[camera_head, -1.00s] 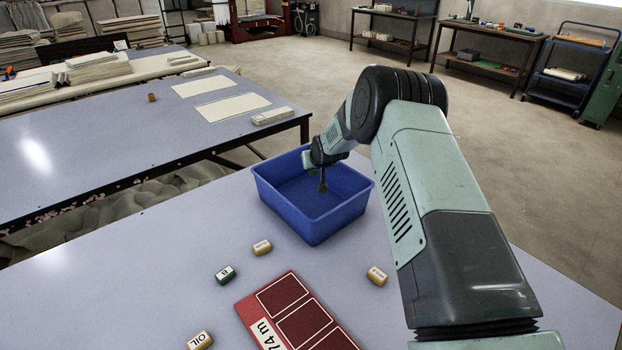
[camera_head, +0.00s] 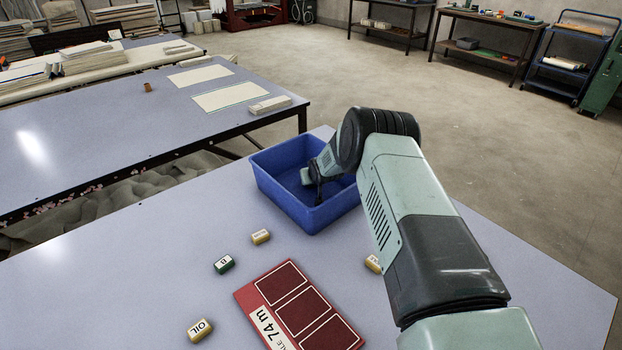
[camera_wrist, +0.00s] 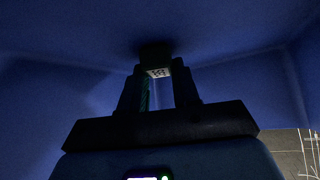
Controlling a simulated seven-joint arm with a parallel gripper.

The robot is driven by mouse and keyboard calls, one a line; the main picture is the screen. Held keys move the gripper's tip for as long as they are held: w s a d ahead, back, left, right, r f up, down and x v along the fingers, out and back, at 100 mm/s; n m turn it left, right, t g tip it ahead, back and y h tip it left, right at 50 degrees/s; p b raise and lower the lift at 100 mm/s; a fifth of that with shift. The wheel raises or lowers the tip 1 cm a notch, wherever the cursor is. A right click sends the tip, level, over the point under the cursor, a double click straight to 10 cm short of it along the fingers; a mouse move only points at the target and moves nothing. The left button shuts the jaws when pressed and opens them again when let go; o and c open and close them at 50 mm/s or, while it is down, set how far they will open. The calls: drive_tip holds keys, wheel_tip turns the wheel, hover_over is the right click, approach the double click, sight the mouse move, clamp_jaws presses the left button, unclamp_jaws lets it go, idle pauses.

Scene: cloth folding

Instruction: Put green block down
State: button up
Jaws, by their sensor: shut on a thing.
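My gripper (camera_head: 318,197) reaches down inside the blue bin (camera_head: 285,201), and my wrist hides part of the bin. In the wrist view my gripper (camera_wrist: 157,82) is shut on a small dark block (camera_wrist: 154,54) with a pale printed label. The light is dim there, and the block's colour looks dark, perhaps green. The block is close to the bin's floor; I cannot tell whether it touches. Another block with green sides and a white top label (camera_head: 223,264) lies on the table in front of the bin.
Blocks with yellowish sides lie on the table: one near the bin (camera_head: 261,236), one marked OIL (camera_head: 200,329), one partly behind my arm (camera_head: 373,263). A red board (camera_head: 300,312) with dark panels lies at the front. The bin's walls surround my gripper.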

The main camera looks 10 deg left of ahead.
sight(313, 190)
drive_tip(key=shift+f, duration=0.2)
drive_tip(key=o, duration=1)
drive_tip(key=v, duration=0.4)
drive_tip(key=shift+w+a+r, duration=0.15)
drive_tip(key=shift+w+r, duration=0.15)
drive_tip(key=shift+r, duration=0.05)
wheel_tip(313, 190, up, 6)
drive_tip(key=shift+r, duration=0.1)
